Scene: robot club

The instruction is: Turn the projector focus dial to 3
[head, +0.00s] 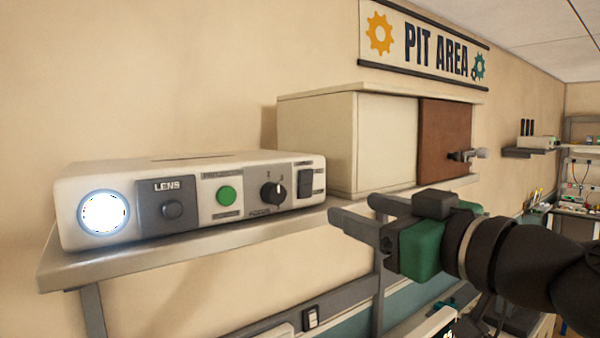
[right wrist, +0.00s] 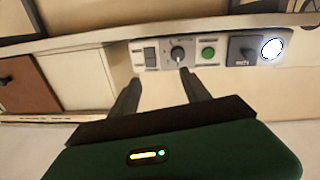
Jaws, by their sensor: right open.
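The white projector (head: 180,168) sits on a shelf at the left in the head view, its lens lit. Its black focus dial (head: 273,194) is a round knob on the front, right of a green button; small numbers around it are too small to read surely. In the right wrist view the dial (right wrist: 177,53) shows beyond the fingertips, with a pale mark on it. My right gripper (head: 350,215) is open and empty, to the right of the dial and a little below it, apart from the projector. It also shows in the right wrist view (right wrist: 158,75). My left gripper is not in view.
The metal shelf (head: 52,268) juts out under the projector. A cream cabinet (head: 318,145) with a brown sliding door (head: 443,140) stands right behind it. A wall switch (head: 311,317) lies below the shelf. The space in front of the projector is clear.

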